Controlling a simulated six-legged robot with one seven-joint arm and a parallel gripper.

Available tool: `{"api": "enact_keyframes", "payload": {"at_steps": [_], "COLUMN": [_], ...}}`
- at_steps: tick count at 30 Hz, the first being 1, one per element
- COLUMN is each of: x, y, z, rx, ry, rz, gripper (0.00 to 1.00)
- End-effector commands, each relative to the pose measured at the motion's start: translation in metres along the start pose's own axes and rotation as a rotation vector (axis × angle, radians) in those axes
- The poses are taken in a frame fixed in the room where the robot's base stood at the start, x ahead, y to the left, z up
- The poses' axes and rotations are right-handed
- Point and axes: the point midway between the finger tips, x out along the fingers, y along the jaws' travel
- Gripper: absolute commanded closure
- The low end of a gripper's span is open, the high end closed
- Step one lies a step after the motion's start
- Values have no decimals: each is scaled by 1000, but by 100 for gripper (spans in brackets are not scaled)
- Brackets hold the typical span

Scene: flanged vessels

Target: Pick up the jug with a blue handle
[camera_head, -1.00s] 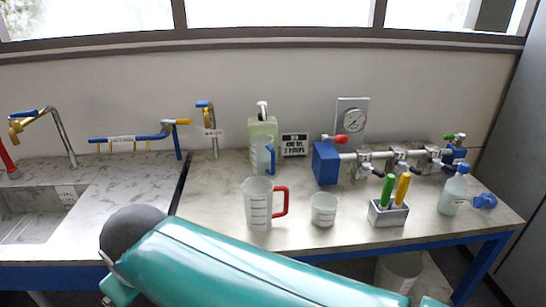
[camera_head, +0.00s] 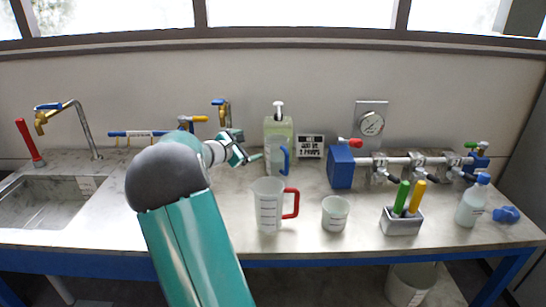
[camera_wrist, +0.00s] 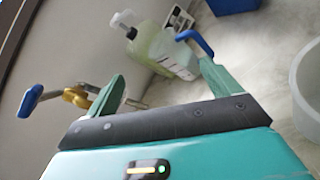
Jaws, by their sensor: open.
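The clear jug with a blue handle (camera_head: 274,158) stands upright on the worktop, in front of the soap bottle, its handle on the right. My gripper (camera_head: 250,147) is open just to the jug's left at about its height, with a small gap showing. In the wrist view, my gripper (camera_wrist: 163,85) has its two green fingers spread wide with nothing clearly between them. The blue handle (camera_wrist: 196,41) shows just beyond the right fingertip. The jug's clear body is hard to make out there.
A red-handled jug (camera_head: 268,207) stands in front of the blue-handled one, with a small beaker (camera_head: 335,214) to its right. A pump bottle of pale green liquid (camera_head: 279,128) is close behind. A blue valve block (camera_head: 341,167) is further right. The sink (camera_head: 45,205) is left.

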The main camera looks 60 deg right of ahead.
Motion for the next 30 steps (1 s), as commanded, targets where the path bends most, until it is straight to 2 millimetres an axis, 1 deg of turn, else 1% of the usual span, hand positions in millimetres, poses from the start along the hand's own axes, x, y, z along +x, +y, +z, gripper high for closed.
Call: {"api": "enact_keyframes", "payload": {"at_steps": [1,3,6,9,12,14,17,26,27,30], "x": [28,58,91,111,122,124,128,142,146,160], "y": [-2,-1,-1,-2,-3,-5,-12,-45,-46,-42], "z": [-4,-7,-14,-21,-26,-30,-43,-90,-92,-87], "rx": [-101,-234,-399,-513,-573,-586,-589,-585,-583,-581], "ry": [-50,-108,-169,-207,-225,-228,-226,-225,-228,-228], "rz": [20,55,96,124,139,142,144,143,143,144], "gripper": [11,11,11,11,11,11,11,11,11,11]}}
